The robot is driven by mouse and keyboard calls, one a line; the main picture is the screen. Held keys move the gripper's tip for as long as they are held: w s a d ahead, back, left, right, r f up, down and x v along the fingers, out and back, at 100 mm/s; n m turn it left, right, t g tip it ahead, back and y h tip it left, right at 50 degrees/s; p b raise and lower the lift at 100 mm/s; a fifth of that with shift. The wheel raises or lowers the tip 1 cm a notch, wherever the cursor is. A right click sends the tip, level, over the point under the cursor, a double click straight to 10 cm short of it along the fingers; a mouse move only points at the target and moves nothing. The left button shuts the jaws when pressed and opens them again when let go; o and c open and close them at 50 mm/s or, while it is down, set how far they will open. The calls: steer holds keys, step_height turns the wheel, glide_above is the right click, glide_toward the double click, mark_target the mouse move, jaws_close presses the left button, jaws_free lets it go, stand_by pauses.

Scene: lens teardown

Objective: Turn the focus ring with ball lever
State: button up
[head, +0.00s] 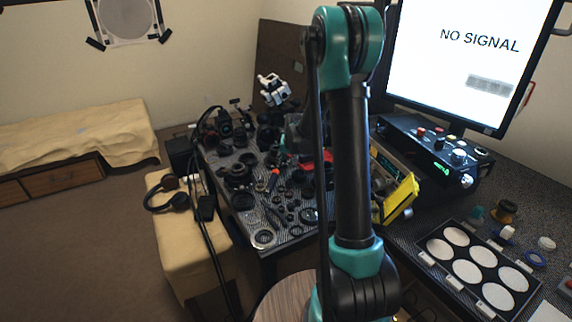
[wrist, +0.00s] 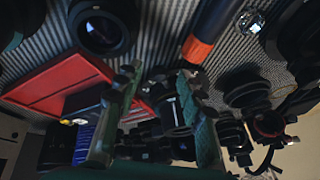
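In the wrist view my gripper (wrist: 158,82) has its two green fingers well apart. A dark cylindrical lens part (wrist: 170,112) shows between and beyond the fingers; I cannot tell whether either finger touches it. I cannot make out for certain which part is the focus ring with the ball lever. A small clear, shiny round piece (wrist: 250,22) lies at the top right, apart from the fingers. In the head view my arm hides most of the gripper and the parts around it.
Dark lens parts crowd the ribbed bench mat (head: 285,232). The wrist view shows a red tray (wrist: 50,88), a black ring (wrist: 101,32) and an orange-banded tube (wrist: 208,38) near the fingers.

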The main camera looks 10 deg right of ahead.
steer(key=shift+f, duration=0.15)
jaws_close()
stand_by(0.4)
